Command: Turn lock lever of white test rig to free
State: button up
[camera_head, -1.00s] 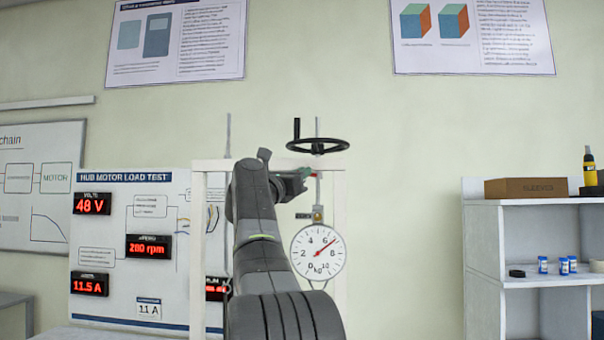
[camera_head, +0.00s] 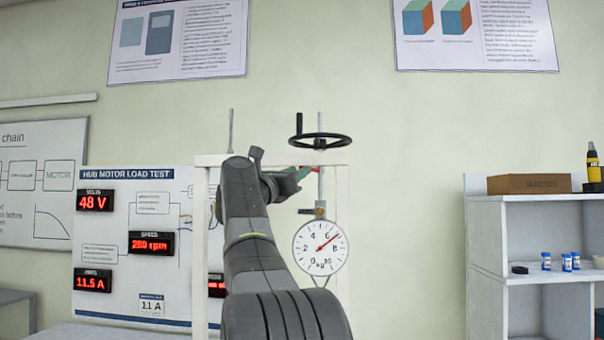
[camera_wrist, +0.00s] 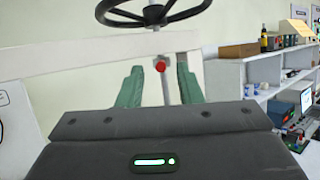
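The white test rig's frame (camera_head: 341,210) stands ahead, with a black handwheel (camera_head: 320,141) on a rod above its top bar. The lock lever's red end (camera_head: 309,169) shows just right of my gripper (camera_head: 290,178) in the head view. In the wrist view the red knob (camera_wrist: 161,66) lies between the two green fingers of my gripper (camera_wrist: 160,72). The fingers are apart, with visible space on both sides of the knob. The rest of the lever is hidden behind my gripper and arm.
A round dial gauge (camera_head: 321,247) hangs below the lever. The load test panel (camera_head: 130,250) stands at left, partly behind my arm. A white shelf (camera_head: 520,235) with a box and small items stands at right. Above the handwheel is open wall.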

jog(key=b+v, duration=0.1)
jog(key=v, duration=0.9)
jog(key=shift+s+a+b, duration=0.15)
jog(key=shift+b, duration=0.15)
jog(key=shift+f, duration=0.1)
jog(key=p+x, duration=0.3)
jog(key=x, duration=1.1)
jog(key=shift+s, duration=0.1)
